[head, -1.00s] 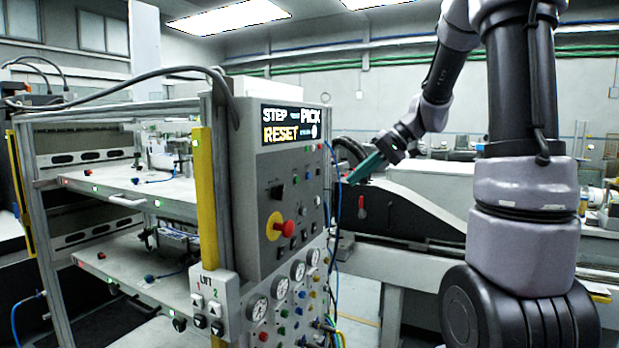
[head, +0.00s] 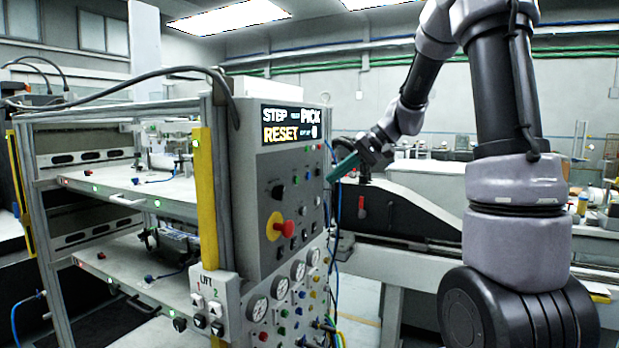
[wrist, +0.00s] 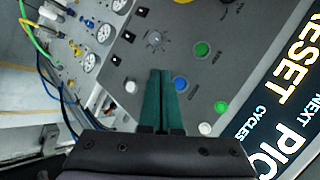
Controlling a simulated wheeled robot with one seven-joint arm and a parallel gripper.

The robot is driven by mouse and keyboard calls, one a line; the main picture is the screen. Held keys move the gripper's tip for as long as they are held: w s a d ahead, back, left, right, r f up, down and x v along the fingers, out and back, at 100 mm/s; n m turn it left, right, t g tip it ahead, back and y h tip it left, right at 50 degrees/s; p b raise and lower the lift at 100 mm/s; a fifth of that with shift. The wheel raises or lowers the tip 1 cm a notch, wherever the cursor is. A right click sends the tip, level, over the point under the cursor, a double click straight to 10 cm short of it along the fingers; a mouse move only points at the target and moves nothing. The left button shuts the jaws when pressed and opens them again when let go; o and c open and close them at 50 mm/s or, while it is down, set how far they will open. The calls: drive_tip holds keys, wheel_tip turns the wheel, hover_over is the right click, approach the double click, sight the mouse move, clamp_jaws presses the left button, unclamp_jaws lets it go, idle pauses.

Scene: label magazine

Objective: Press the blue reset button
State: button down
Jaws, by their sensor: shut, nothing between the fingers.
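The blue button (wrist: 180,84) shows in the wrist view on the grey control panel (wrist: 215,70), close beside the right-hand finger. My gripper (wrist: 161,72) has its two teal fingers shut together with nothing between them. In the head view my gripper (head: 329,180) is at the right edge of the control panel (head: 262,185), its fingers pointing down and left. I cannot tell whether the fingertips touch the panel. A display (head: 291,129) above reads STEP, PICK and RESET.
Green buttons (wrist: 202,48) (wrist: 221,107) and white buttons (wrist: 205,129) (wrist: 131,86) surround the blue one. A red emergency stop (head: 287,229) and gauges (head: 280,287) sit lower on the panel. Blue cables (head: 337,215) hang along its right side.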

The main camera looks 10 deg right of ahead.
sight(306, 184)
drive_tip(key=shift+w+a, duration=0.45)
drive_tip(key=shift+a, duration=0.2)
drive_tip(key=shift+w+a, duration=0.45)
drive_tip(key=shift+a, duration=0.2)
idle(1.1)
drive_tip(key=shift+w+a, duration=0.25)
drive_tip(key=shift+a, duration=0.1)
drive_tip(key=shift+w+a, duration=0.2)
drive_tip(key=shift+a, duration=0.1)
idle(0.7)
drive_tip(key=shift+d, duration=0.1)
drive_tip(key=shift+s+d, duration=0.45)
drive_tip(key=shift+d, duration=0.1)
drive_tip(key=shift+d, duration=0.1)
drive_tip(key=shift+s+d, duration=0.75)
drive_tip(key=shift+d, duration=0.2)
drive_tip(key=shift+s+d, duration=0.75)
drive_tip(key=shift+d, duration=0.2)
